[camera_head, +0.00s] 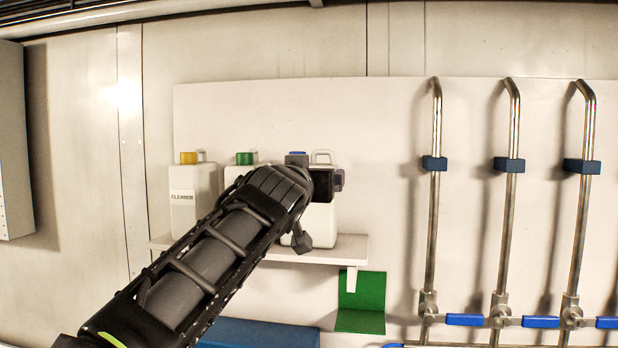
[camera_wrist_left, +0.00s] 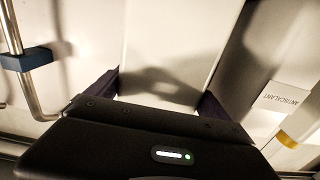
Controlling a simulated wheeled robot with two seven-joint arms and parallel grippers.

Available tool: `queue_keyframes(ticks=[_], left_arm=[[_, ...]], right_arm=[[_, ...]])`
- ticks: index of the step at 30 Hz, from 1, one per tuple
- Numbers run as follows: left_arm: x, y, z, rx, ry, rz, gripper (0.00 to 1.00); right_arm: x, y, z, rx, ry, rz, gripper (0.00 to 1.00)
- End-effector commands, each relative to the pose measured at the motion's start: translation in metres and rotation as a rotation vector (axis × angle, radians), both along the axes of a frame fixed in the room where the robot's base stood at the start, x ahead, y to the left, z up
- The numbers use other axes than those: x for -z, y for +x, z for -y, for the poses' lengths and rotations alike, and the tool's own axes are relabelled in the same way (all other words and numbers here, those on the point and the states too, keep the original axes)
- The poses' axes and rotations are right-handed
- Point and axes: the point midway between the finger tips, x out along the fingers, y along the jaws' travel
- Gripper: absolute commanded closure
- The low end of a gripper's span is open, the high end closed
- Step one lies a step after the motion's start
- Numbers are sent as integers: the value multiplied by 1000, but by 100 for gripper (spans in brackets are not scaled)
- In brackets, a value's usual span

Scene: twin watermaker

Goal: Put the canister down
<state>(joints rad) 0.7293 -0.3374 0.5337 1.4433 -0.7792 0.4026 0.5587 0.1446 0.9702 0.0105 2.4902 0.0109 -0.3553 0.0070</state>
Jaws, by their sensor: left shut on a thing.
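A white canister with a blue cap (camera_head: 320,228) is at the right end of the white shelf (camera_head: 352,250). My left gripper (camera_head: 322,184) is shut on it, and the arm hides much of its front. Its base is at shelf level; I cannot tell if it touches. In the left wrist view, a pale canister face (camera_wrist_left: 165,45) fills the space between the dark fingers of my left gripper (camera_wrist_left: 158,95). My right gripper is not in view.
A yellow-capped canister labelled CLEANER (camera_head: 190,190) and a green-capped canister (camera_head: 236,172) stand to the left on the shelf. Below are a green bracket (camera_head: 362,305) and a blue box (camera_head: 260,332). Steel pipes (camera_head: 435,200) with blue clamps and valve handles stand on the right.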

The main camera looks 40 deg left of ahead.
Motion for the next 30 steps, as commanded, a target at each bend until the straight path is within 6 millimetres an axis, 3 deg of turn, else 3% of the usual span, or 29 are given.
queue_keyframes(ticks=[4,16,20,30], left_arm=[[1,0,0,1,0,0,0],[-6,0,0,0,0,0,0],[-1,-16,10,0,1,3,0],[0,-78,43,1,1,4,0]], right_arm=[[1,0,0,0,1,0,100],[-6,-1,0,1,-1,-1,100],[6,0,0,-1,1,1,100],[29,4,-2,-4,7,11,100]])
